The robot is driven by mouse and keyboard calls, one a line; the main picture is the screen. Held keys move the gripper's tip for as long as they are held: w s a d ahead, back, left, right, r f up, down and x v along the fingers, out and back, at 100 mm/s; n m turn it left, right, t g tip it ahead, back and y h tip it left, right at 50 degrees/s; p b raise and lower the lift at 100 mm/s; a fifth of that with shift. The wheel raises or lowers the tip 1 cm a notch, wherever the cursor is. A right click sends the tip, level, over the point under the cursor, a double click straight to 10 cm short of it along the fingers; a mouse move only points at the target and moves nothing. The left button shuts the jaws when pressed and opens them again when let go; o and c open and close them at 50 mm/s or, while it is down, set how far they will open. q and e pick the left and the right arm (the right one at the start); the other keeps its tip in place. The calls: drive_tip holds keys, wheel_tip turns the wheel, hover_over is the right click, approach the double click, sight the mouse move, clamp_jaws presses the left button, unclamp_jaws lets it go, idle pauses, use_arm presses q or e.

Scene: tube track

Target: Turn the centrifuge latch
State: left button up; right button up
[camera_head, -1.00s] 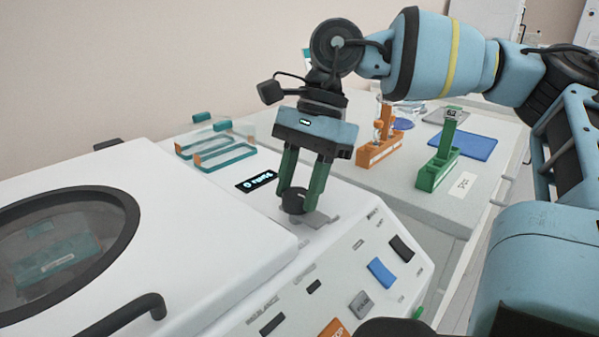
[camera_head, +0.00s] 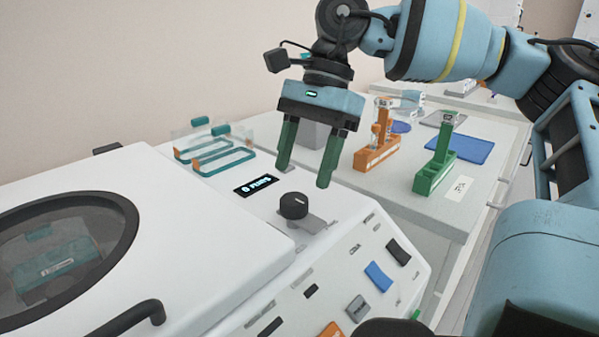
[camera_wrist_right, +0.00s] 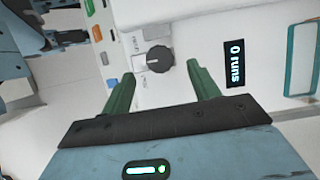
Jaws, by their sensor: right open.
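The centrifuge (camera_head: 200,240) is a white machine with a round dark-rimmed window in its lid. Its latch is a black round knob (camera_head: 293,206) beside a grey plate on the top panel, and the knob also shows in the right wrist view (camera_wrist_right: 159,59). My right gripper (camera_head: 304,178) is open with green fingers above and behind the knob, apart from it. In the right wrist view my right gripper (camera_wrist_right: 158,82) has its fingers spread wide, with the knob beyond the tips and nothing between them. My left gripper is not in view.
A small display reading "0 runs" (camera_head: 256,186) sits next to the knob. Coloured buttons, including a blue one (camera_head: 378,276), line the sloped front. Orange (camera_head: 376,153) and green (camera_head: 435,172) tube racks stand on the bench behind. A black lid handle (camera_head: 125,320) curves in front.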

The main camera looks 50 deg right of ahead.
drive_tip(key=shift+v, duration=1.6)
